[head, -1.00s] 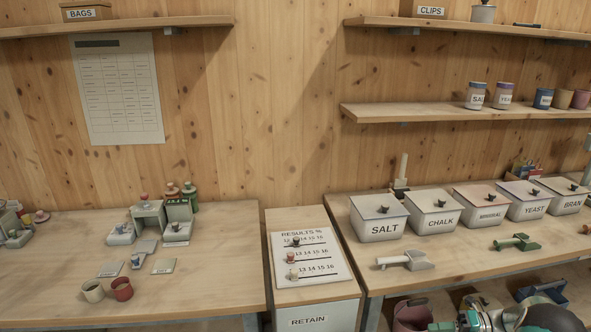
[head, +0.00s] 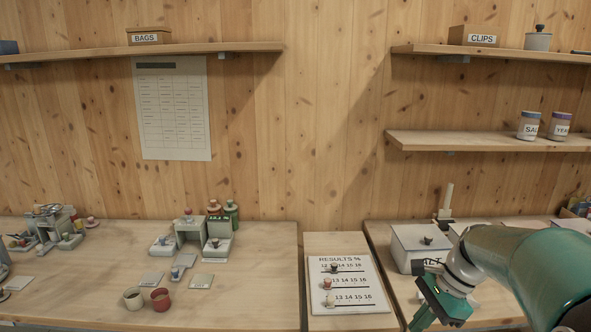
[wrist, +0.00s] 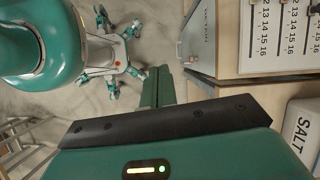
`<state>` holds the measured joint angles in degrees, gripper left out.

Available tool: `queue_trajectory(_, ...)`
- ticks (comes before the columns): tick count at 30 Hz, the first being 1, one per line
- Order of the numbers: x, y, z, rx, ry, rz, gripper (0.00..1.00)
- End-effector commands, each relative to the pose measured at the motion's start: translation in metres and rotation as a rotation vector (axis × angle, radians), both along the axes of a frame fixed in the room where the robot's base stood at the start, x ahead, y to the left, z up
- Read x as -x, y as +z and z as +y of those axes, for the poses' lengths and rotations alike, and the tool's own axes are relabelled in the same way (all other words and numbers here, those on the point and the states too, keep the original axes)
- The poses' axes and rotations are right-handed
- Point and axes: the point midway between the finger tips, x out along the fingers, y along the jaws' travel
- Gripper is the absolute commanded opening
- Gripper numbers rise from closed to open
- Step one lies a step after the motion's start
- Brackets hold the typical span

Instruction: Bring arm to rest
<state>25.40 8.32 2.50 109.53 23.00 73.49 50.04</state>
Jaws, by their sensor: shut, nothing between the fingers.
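My arm, green and white, reaches in from the right edge of the head view, across the front of the right bench. My gripper (head: 421,316) points downward at its end, near the front of the right bench. In the wrist view its green fingers (wrist: 158,88) are together with nothing between them. My own body and legs show on the floor beyond the fingers in that view. The white salt bin (wrist: 303,130) is at the right of the wrist view, and it also stands behind my arm in the head view (head: 409,247).
The results board (head: 345,286) lies on the narrow cabinet between the benches. The left bench (head: 235,300) holds a white cup (head: 134,298), a red cup (head: 160,299) and small scales. A shelf (head: 480,142) with jars is above. Floor (wrist: 40,92) shows beside my body.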

Motion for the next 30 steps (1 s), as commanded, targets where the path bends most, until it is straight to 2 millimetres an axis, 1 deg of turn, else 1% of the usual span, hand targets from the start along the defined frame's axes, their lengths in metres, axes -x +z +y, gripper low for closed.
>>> queue_trajectory(1,0.011,0.011,0.013,0.043,0.079,-0.051,0.00)
queue_trajectory(3,0.024,0.022,0.025,0.102,0.187,-0.117,0.00)
queue_trajectory(9,0.065,0.044,0.057,0.268,0.507,-0.299,0.00)
queue_trajectory(15,0.107,0.058,0.079,0.436,0.830,-0.472,0.00)
queue_trajectory(21,0.144,0.062,0.093,0.600,1.133,-0.626,0.00)
queue_trajectory(25,0.158,0.061,0.098,0.670,1.258,-0.685,0.00)
queue_trajectory(30,0.162,0.060,0.098,0.700,1.310,-0.705,0.00)
